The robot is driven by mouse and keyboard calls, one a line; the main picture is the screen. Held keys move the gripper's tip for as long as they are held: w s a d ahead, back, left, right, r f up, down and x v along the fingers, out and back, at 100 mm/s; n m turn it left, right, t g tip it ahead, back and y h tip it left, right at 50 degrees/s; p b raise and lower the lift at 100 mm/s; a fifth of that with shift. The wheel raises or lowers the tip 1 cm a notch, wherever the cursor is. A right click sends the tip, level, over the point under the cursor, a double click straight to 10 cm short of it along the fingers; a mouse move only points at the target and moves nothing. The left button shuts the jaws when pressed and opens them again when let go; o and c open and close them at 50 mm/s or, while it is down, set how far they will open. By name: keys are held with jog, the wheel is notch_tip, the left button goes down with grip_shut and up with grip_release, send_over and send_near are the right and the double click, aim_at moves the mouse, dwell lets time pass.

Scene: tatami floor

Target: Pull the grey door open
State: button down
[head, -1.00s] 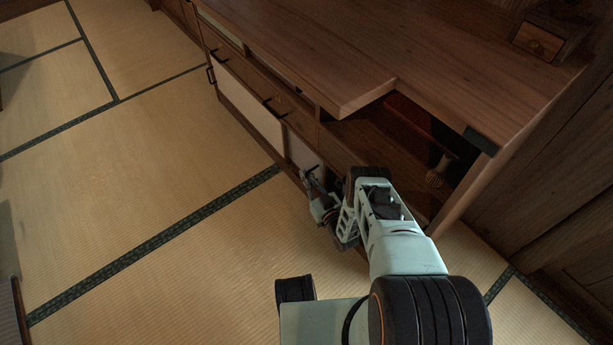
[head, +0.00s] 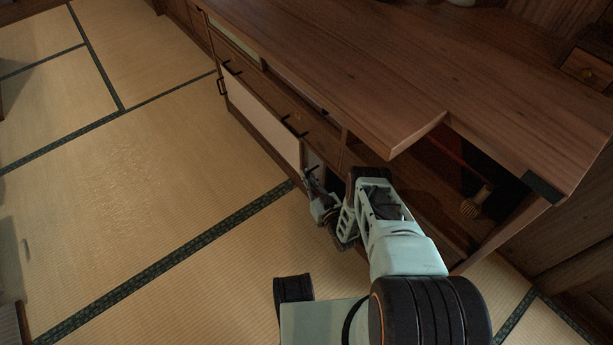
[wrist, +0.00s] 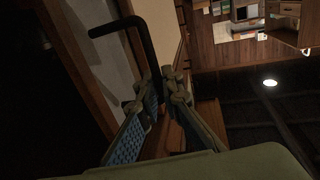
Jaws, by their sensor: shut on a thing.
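The grey door (head: 313,160) is a small pale panel low on the front of the wooden cabinet, partly hidden by my arm in the head view. In the wrist view its grey face (wrist: 108,62) has a brown wooden edge and a bent black bar handle (wrist: 135,32). My gripper (head: 310,180) is at the door's front. In the wrist view the gripper's fingers (wrist: 163,95) are closed around the lower end of the handle. A dark gap shows beside the door, so it looks ajar; how far is hard to tell.
The cabinet's wooden top (head: 400,70) overhangs close to my arm. An open compartment to the right holds a pale ribbed object (head: 476,202). Drawers with black handles (head: 290,127) lie to the left. The tatami floor (head: 150,190) in front is clear.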

dwell(0.3)
jog(key=c, duration=2.4)
grip_release()
notch_tip(320, 180, up, 9)
jog(key=shift+f, duration=0.1)
jog(key=shift+r, duration=0.6)
